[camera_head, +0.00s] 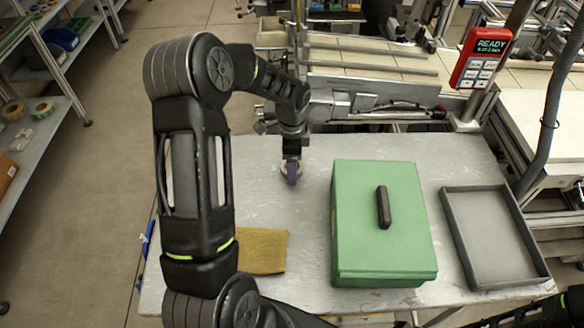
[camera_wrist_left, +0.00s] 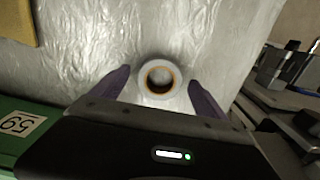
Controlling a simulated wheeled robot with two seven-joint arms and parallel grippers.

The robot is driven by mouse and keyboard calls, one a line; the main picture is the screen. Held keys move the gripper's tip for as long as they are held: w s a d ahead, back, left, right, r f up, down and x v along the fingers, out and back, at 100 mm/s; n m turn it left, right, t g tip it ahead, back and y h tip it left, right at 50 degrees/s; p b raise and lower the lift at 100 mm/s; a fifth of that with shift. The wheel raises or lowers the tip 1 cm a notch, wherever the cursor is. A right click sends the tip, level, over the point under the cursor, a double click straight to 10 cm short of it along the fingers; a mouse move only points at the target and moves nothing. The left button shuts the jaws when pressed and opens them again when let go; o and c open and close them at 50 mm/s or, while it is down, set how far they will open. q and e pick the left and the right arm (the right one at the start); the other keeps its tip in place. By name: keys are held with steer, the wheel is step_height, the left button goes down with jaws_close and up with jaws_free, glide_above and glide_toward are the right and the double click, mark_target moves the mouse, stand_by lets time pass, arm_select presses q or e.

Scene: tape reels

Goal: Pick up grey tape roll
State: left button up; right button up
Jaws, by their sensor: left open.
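The tape roll (camera_wrist_left: 141,76) is a pale grey-white ring with an orange-brown inner core. It lies flat on the table, and the table top shows through its hole. In the head view it is mostly hidden behind my gripper. My left gripper (camera_head: 291,178) points down over the far part of the table. In the left wrist view its two purple fingers (camera_wrist_left: 158,82) are apart, one on each side of the roll, with visible gaps. Nothing is held. I cannot tell the exact height of the fingertips above the table.
A green box (camera_head: 360,220) with a dark handle stands right of the gripper. A grey tray (camera_head: 447,215) lies farther right. A mustard cloth (camera_head: 263,252) lies nearer. Metal machinery (camera_head: 365,90) borders the table's far edge. The table (camera_head: 310,240) is bare between cloth and box.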

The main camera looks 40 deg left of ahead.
arm_select(q)
steer(key=shift+c, duration=0.5)
steer(key=c, duration=1.4)
steer(key=shift+o, duration=0.2)
steer(key=shift+r, duration=0.6)
step_height(320, 180, up, 9)
steer(key=b, duration=0.2)
steer(key=shift+f, duration=0.1)
